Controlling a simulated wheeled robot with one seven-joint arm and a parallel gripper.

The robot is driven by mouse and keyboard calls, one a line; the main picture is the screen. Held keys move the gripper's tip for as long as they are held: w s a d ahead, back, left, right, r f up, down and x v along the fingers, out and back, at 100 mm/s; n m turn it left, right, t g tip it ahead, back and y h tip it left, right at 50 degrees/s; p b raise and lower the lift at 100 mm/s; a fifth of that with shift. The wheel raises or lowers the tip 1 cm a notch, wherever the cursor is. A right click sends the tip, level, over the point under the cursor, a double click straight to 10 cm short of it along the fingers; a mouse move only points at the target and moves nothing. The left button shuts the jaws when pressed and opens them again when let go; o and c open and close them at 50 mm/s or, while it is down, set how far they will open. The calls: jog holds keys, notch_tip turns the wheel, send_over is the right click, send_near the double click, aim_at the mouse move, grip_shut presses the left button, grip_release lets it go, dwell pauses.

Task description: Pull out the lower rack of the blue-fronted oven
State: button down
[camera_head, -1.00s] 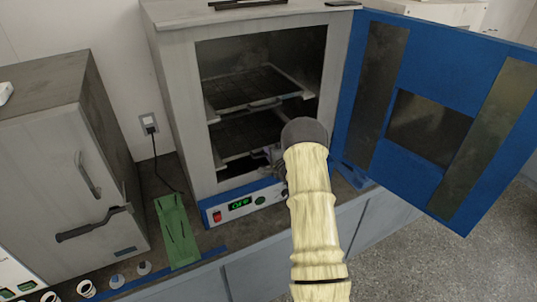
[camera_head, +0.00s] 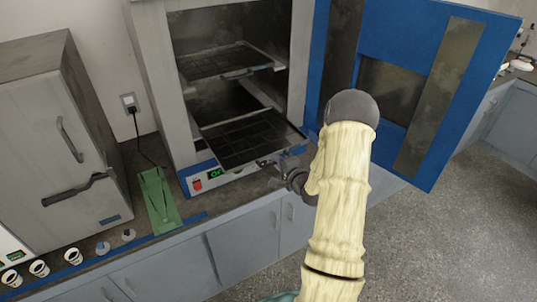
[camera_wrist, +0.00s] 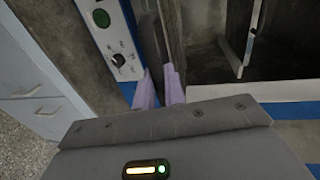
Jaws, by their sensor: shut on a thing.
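The blue-fronted oven (camera_head: 155,85) stands on the bench with its blue door (camera_head: 412,140) swung wide open to the right. Its lower rack (camera_head: 247,140) juts well out of the chamber over the control panel, looking slightly tilted down toward the front. The upper rack (camera_head: 225,61) sits inside the chamber. My gripper (camera_head: 268,163) is shut on the front edge of the lower rack; the hold is small in the head view. In the wrist view the purple fingers (camera_wrist: 159,88) close around a dark upright part, with the control panel (camera_wrist: 112,35) to the left.
A grey cabinet oven (camera_head: 65,130) stands to the left. A green tray-like piece (camera_head: 158,200) and several small cups (camera_head: 73,256) lie on the bench. The open door bounds the space right of my arm. The floor (camera_head: 440,230) in front is clear.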

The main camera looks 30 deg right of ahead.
jog(key=s, duration=0.5)
jog(key=shift+s, duration=0.3)
jog(key=shift+d, duration=0.1)
jog(key=c, duration=1.6)
grip_release()
jog(key=shift+w, duration=0.1)
jog(key=s+r, duration=0.1)
jog(key=s, duration=0.7)
jog(key=s+r, duration=0.1)
jog(key=s, duration=0.3)
jog(key=shift+d+r, duration=0.35)
